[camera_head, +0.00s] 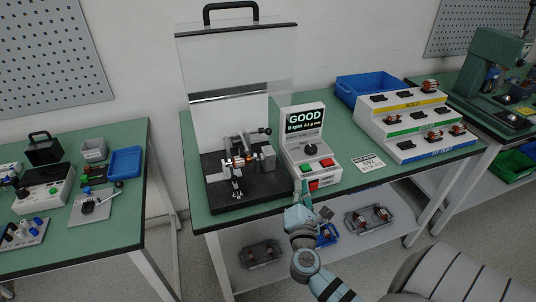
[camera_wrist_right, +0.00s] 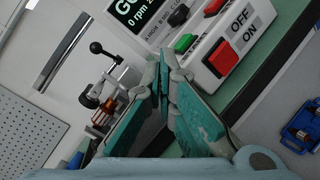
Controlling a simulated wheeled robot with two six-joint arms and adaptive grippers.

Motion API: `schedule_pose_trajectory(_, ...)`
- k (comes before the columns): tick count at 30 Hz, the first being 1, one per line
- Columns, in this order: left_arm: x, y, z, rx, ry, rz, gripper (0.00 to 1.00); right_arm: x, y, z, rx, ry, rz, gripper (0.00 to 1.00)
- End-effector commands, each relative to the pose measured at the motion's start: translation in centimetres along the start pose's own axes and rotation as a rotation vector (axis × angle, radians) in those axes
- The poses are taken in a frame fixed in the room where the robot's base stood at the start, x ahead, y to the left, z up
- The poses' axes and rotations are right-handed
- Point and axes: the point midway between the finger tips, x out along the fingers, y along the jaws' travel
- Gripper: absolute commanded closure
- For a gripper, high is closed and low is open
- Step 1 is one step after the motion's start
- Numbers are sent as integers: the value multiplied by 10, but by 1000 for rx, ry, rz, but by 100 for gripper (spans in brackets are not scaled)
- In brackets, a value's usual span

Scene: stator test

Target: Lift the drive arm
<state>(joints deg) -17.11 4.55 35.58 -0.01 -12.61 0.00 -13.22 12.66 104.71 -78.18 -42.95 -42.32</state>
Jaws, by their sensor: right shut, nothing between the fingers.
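The balancing fixture (camera_head: 250,190) stands on the green bench on a black base. A rotor with copper winding (camera_head: 240,162) sits across its supports and also shows in the right wrist view (camera_wrist_right: 103,117). A lever with a black ball knob (camera_head: 266,130), which looks like the drive arm, sticks out at the fixture's upper right. The same knob (camera_wrist_right: 96,47) shows in the right wrist view. My right gripper (camera_head: 304,187) is shut and empty in front of the control box, apart from the lever. My left gripper is not in view.
The control box (camera_head: 318,150) reads GOOD and carries green and red buttons (camera_wrist_right: 224,57). A clear guard with a black handle (camera_head: 231,8) stands raised behind the fixture. A stepped rack (camera_head: 400,130) holding several rotors and a blue bin (camera_head: 370,83) stand to the right.

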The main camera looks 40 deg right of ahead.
Motion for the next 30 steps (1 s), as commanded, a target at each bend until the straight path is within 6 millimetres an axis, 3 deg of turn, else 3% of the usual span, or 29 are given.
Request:
schedule_pose_trajectory(3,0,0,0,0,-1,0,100,17,41,-11,-397,-29,203,100)
schedule_pose_trajectory(8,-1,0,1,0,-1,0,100,27,61,-31,-699,-34,330,100)
schedule_pose_trajectory(13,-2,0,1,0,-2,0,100,45,68,-34,-715,-35,337,100)
schedule_pose_trajectory(24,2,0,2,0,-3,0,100,108,87,-40,-711,-34,334,100)
schedule_pose_trajectory(30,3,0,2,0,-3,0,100,119,90,-41,-711,-31,334,100)
